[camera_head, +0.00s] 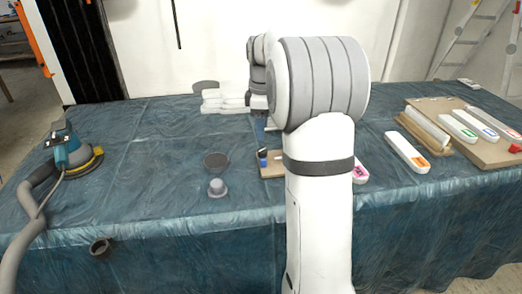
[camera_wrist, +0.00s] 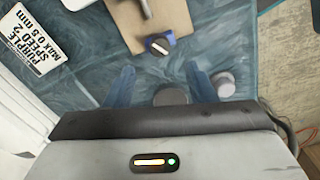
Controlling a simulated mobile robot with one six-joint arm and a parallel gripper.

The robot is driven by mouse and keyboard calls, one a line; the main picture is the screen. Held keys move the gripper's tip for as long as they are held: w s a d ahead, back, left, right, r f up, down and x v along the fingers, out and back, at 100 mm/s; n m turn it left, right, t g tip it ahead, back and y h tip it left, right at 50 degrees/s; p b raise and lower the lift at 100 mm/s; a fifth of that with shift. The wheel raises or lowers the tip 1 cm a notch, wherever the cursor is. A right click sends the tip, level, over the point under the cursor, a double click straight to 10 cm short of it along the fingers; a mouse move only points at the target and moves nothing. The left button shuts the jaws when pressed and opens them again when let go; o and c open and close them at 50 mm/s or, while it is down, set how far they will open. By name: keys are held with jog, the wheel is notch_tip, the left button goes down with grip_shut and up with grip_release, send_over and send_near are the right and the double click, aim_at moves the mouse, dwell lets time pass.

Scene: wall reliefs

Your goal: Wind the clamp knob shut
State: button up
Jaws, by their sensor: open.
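The clamp knob (camera_wrist: 161,45) is a dark blue round knob with a pale bar across its face. It sits at the near edge of a small wooden board (camera_wrist: 122,22) in the wrist view. In the head view the knob (camera_head: 262,155) and board (camera_head: 271,171) are partly hidden behind my arm. My gripper (camera_wrist: 163,76) is open, with its two blue fingers apart and nothing held between them. In the wrist view the knob lies beyond the fingertips, roughly centred between them. A blue finger of my gripper (camera_head: 260,129) shows above the board in the head view.
A dark disc (camera_head: 216,160) and a grey knobbed piece (camera_head: 217,187) lie left of the board. A sander (camera_head: 72,155) with a hose stands far left. Labelled white blocks (camera_head: 407,152) and a larger board (camera_head: 480,151) lie right. The blue-covered table's left middle is clear.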

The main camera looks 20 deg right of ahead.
aim_at(263, 150)
jog(key=shift+n, duration=0.4)
jog(key=shift+f, duration=0.25)
notch_tip(263, 150, down, 7)
jog(key=shift+s+f+b, duration=0.15)
jog(key=shift+b, duration=0.75)
jog(key=shift+c, duration=0.4)
